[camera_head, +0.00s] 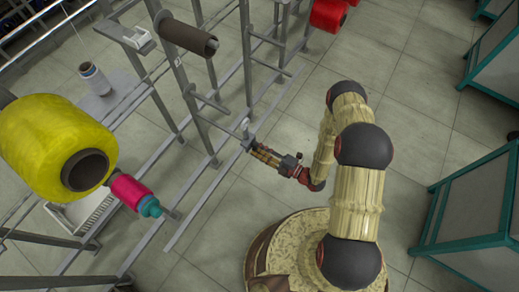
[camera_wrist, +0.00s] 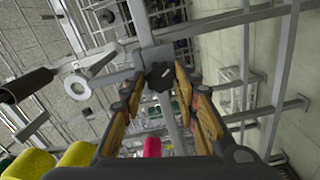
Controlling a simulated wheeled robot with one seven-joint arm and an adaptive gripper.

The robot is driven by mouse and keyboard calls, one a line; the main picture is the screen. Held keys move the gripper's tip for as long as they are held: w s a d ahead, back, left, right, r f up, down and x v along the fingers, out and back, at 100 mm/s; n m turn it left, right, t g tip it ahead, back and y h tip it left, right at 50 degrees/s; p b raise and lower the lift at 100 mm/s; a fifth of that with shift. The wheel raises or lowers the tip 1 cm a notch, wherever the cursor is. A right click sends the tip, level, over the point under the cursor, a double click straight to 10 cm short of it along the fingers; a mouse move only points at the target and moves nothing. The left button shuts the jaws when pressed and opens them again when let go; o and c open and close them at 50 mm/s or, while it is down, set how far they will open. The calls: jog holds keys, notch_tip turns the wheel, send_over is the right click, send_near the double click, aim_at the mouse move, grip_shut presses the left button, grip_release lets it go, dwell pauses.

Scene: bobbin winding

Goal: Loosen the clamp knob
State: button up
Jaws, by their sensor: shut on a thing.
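The clamp knob (camera_wrist: 160,76), black and lobed, sits on the grey metal frame in the wrist view. It is between the tips of my gripper (camera_wrist: 160,84), whose two yellow-brown fingers reach in from either side. My gripper is shut on the knob. In the head view my gripper (camera_head: 252,148) reaches left to the side of the metal rack, with its fingertips at a grey fitting (camera_head: 245,127). The knob is too small and covered to make out clearly there.
A yellow bobbin (camera_head: 45,140) and a pink one (camera_head: 130,190) are on the rack at left. A brown tube (camera_head: 188,38) sits higher up. Grey bars (camera_wrist: 235,20) surround my gripper. Teal-framed cabinets (camera_head: 470,200) stand at right, with open floor between.

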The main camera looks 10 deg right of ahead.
jog(key=n, duration=0.7)
jog(key=shift+f, duration=0.1)
jog(key=n, duration=0.7)
jog(key=shift+f+n, duration=0.1)
jog(key=shift+n, duration=0.2)
jog(key=n, duration=0.3)
jog(key=shift+n, duration=0.3)
jog(key=n, duration=0.3)
jog(key=shift+n+b, duration=0.3)
jog(key=n, duration=0.6)
jog(key=shift+w+d, duration=0.1)
jog(key=o, duration=1.1)
